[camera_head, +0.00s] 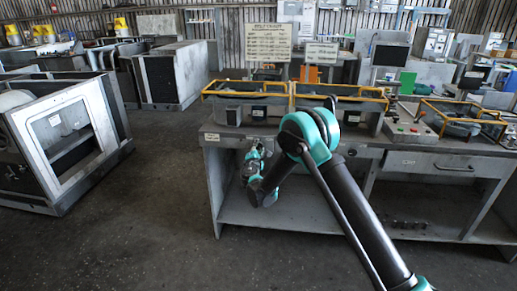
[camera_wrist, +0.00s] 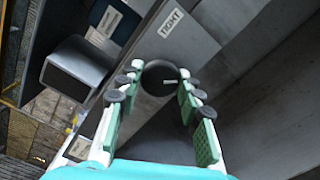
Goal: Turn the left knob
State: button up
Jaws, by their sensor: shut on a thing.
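The left knob (camera_wrist: 159,72) is a dark round knob with a pale mark on its face, on the grey front panel (camera_wrist: 215,22) of the bench. In the wrist view it sits between the fingertips of my gripper (camera_wrist: 160,90). The green-padded fingers are shut on it, one on each side. In the head view my gripper (camera_head: 254,163) is at the left part of the bench front, and it hides the knob there.
A white label (camera_wrist: 171,23) is on the panel near the knob. The workbench (camera_head: 213,165) has yellow-railed trays (camera_head: 245,88) on top and an open shelf below. A grey metal housing (camera_head: 70,140) stands on the floor at left. The floor between is clear.

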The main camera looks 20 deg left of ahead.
jog(key=shift+s, duration=0.1)
jog(key=o, duration=1.2)
jog(key=shift+c, duration=0.2)
jog(key=v, duration=1.2)
jog(key=shift+a+f, duration=0.1)
